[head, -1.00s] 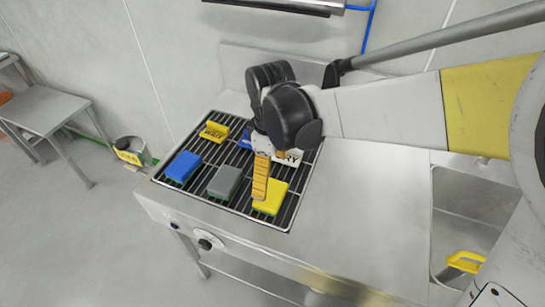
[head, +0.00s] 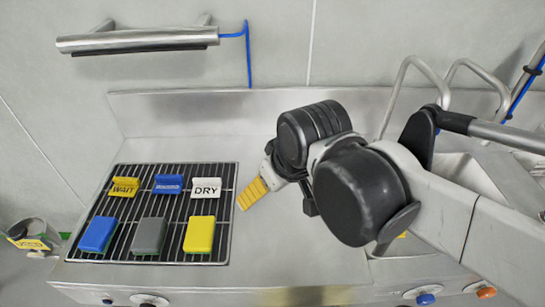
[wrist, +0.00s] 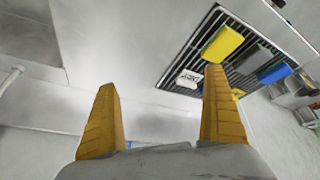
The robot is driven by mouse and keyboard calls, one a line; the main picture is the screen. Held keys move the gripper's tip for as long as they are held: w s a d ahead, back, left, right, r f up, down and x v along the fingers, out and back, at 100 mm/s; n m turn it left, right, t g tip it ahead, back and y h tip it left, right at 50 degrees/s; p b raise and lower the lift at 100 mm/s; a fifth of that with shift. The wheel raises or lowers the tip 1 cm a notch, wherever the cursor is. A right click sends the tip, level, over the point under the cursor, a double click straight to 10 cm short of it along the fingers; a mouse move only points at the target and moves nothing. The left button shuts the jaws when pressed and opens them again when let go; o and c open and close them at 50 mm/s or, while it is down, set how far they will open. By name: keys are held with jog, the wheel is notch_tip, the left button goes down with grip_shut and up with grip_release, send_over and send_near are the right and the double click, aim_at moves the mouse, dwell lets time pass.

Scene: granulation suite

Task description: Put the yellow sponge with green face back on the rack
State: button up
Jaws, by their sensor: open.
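The yellow sponge (head: 200,234) lies flat on the dark slatted rack (head: 165,207), at its front right corner; a thin green edge shows underneath. In the wrist view the sponge (wrist: 223,44) is on the rack (wrist: 193,73) at upper right, beyond the right finger. My gripper (head: 252,193) is just right of the rack, over the steel worktop, apart from the sponge. In the wrist view my gripper (wrist: 161,79) has its two orange fingers wide apart, with nothing between them.
A blue sponge (head: 98,234) and a grey sponge (head: 149,235) lie left of the yellow one. Behind stand a yellow WAIT sign (head: 124,187), a blue sign (head: 168,184) and a white DRY sign (head: 206,188). Bare worktop (head: 290,250) lies right of the rack.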

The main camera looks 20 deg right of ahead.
jog(key=s+d+m, duration=0.1)
jog(key=d+m+t, duration=0.1)
jog(key=s+d+m, duration=0.1)
jog(key=shift+s+d+f+t+h, duration=0.2)
jog(key=shift+s+d+t+h, duration=0.1)
jog(key=shift+d, duration=0.1)
